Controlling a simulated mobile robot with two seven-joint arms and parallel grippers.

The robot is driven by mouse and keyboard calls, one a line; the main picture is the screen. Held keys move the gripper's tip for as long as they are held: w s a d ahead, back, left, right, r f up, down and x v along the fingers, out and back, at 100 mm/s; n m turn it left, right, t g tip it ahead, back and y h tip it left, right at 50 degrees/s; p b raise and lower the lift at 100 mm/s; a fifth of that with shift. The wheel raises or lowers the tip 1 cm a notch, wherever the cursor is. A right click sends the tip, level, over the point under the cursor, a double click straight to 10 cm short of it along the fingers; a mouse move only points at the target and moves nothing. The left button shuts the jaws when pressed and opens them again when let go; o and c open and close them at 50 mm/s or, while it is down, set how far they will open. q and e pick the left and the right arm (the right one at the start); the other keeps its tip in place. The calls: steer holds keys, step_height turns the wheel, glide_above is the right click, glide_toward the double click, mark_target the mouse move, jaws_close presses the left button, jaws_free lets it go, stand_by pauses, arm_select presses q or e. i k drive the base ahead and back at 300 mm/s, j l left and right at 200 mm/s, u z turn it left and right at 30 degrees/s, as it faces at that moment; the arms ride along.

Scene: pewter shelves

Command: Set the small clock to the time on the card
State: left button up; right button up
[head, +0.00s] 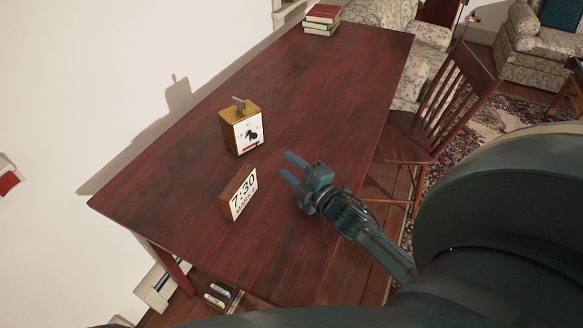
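The small clock (243,128) stands upright on the dark red wooden table (310,95). It has a wooden case, a white face with dark hands, a red mark low on the face and a grey knob on top. The hands are too small to read. The card (240,194) stands nearer to me on the table and reads 7:30, with smaller text below. My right gripper (288,168) is over the table, to the right of the clock and card, apart from both. Its two blue fingers are spread with nothing between them. My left gripper is not in view.
Stacked books (322,20) lie at the table's far end. A wooden chair (440,105) stands against the right side of the table. A white wall runs along the left. The tabletop between the clock and the books is clear.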

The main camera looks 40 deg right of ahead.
mark_target(235, 125)
steer(key=k+l, duration=0.15)
steer(key=k, duration=0.85)
